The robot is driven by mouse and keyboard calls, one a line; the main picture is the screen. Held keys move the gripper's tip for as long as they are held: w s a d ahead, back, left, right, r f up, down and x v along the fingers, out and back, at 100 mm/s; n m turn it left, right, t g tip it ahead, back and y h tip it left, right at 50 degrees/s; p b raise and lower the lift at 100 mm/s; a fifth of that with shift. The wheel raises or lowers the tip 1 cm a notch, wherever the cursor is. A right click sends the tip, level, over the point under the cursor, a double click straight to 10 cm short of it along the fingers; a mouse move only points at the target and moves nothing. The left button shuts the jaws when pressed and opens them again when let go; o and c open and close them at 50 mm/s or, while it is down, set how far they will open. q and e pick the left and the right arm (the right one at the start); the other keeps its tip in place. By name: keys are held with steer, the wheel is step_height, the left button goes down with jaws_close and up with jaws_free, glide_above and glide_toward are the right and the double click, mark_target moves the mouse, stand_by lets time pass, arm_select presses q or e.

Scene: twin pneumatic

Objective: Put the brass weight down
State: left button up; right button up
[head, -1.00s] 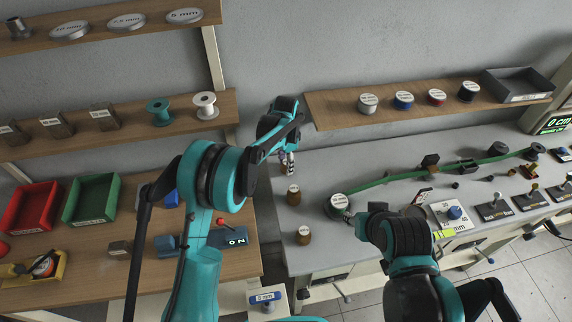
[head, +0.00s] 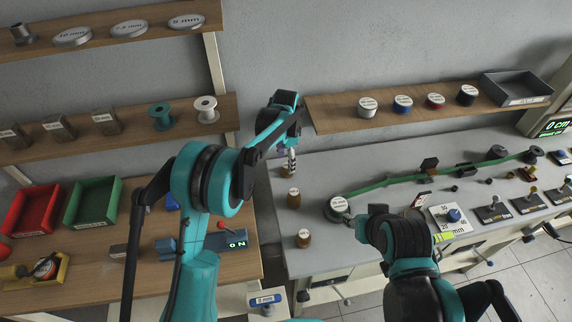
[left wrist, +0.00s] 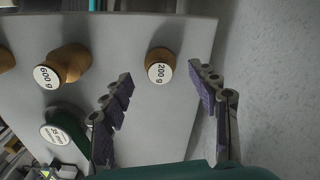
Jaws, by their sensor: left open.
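A brass weight labelled 200 g (left wrist: 160,66) stands on the grey bench in the left wrist view. In the head view this weight (head: 286,171) is just below my left gripper (head: 291,166). My left gripper (left wrist: 168,88) is open, with a finger to either side of the weight in the picture and apart from it. A weight labelled 600 g (left wrist: 64,64) stands to its left in the wrist view. In the head view two more brass weights (head: 293,198) (head: 303,238) stand nearer. My right gripper (head: 352,219) is beside a round labelled drum; its fingers are too small to judge.
The labelled drum (head: 338,206) has a green tube running right along the bench (head: 325,260). A shelf (head: 330,118) with several labelled spools hangs on the wall above. A red tray (head: 30,207) and a green tray (head: 93,203) stand on the left table.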

mark_target(286, 166)
arm_select(q)
step_height(286, 166, up, 8)
steer(key=p, duration=0.1)
steer(key=shift+r, duration=0.2)
stand_by(0.4)
